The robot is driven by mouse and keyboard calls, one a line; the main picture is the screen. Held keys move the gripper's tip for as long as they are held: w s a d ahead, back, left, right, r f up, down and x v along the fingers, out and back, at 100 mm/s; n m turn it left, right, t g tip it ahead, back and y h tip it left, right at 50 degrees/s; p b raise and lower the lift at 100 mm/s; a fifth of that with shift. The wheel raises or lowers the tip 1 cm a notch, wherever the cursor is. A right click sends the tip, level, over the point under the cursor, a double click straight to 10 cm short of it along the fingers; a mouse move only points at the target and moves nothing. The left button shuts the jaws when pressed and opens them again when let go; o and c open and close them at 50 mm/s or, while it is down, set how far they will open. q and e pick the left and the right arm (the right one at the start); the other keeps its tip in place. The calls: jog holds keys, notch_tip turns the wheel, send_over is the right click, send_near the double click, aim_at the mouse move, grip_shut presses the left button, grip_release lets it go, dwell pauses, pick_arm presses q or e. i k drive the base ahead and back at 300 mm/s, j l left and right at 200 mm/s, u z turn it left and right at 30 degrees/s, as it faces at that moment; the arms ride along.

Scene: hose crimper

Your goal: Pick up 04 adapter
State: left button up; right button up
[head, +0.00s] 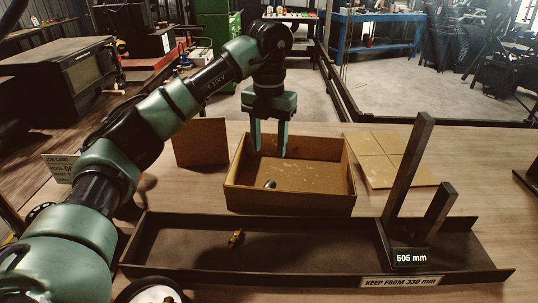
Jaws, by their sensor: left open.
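My left gripper (270,150) is open and empty, its two fingers pointing down over the back part of an open cardboard box (290,200). A small dark and silvery piece (270,184) lies on the box floor, below and slightly in front of the fingers, apart from them. A small brass-coloured fitting (236,238) lies in the long dark tray (330,262) in front of the box. No readable label shows which piece is the 04 adapter. My right gripper is out of view.
A dark upright stand (408,170) with a "505 mm" label rises from the tray's right part. A brown board (200,143) stands left of the box. Flat tan panels (390,160) lie to its right. A job card (62,168) is at left, partly behind my arm.

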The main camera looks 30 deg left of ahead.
aim_at(233, 241)
jog(key=k+l, duration=0.45)
jog(key=k, duration=0.15)
jog(key=k+l, duration=0.4)
jog(key=k, duration=0.2)
jog(key=k+l, duration=0.45)
jog(key=k, duration=0.15)
